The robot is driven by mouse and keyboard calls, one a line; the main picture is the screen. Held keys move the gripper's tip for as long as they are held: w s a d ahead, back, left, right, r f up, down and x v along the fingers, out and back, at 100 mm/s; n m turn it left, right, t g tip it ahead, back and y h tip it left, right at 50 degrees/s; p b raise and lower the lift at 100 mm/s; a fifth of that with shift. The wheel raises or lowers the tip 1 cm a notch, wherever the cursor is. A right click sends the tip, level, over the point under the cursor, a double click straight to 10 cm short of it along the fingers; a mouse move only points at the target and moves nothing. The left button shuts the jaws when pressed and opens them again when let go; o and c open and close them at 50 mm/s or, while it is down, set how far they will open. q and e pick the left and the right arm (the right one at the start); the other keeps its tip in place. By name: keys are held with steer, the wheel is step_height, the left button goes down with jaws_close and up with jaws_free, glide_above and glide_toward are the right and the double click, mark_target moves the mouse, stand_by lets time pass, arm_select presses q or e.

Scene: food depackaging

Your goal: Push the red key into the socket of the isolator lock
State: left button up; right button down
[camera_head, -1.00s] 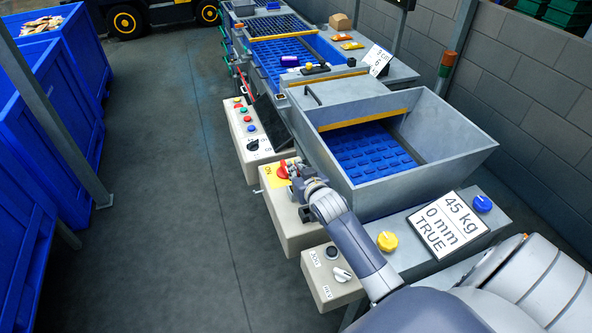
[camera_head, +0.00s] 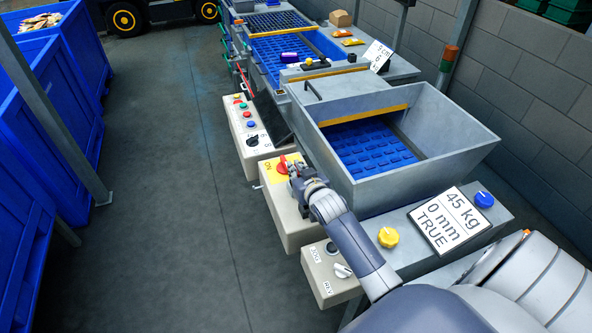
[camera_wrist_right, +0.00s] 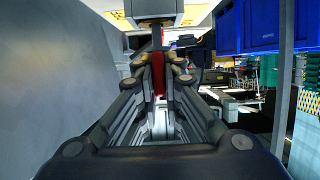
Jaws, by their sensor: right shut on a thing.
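The isolator lock (camera_head: 274,172) is a yellow panel with a red part (camera_head: 284,163), on top of a beige box beside the grey hopper. My right gripper (camera_head: 296,175) is just to the lower right of the red part, at the panel's edge. In the right wrist view the fingers (camera_wrist_right: 158,75) are shut on the red key (camera_wrist_right: 158,72), a narrow upright red strip between them. A grey block (camera_wrist_right: 150,10) stands just beyond the fingertips. The socket is not clear in either view, and I cannot tell whether the key touches it. My left gripper is not in view.
The hopper (camera_head: 440,160) stands close to the right of my right arm. A control box with buttons (camera_head: 248,135) lies farther back. The floor at left is free.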

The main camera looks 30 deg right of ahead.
steer(key=shift+f+b, duration=0.5)
steer(key=shift+f, duration=0.4)
steer(key=c, duration=1.7)
jaws_free()
steer(key=shift+o, duration=0.2)
steer(key=shift+s, duration=0.15)
steer(key=v, duration=1.1)
steer(key=shift+s, duration=0.35)
steer(key=shift+r, duration=0.1)
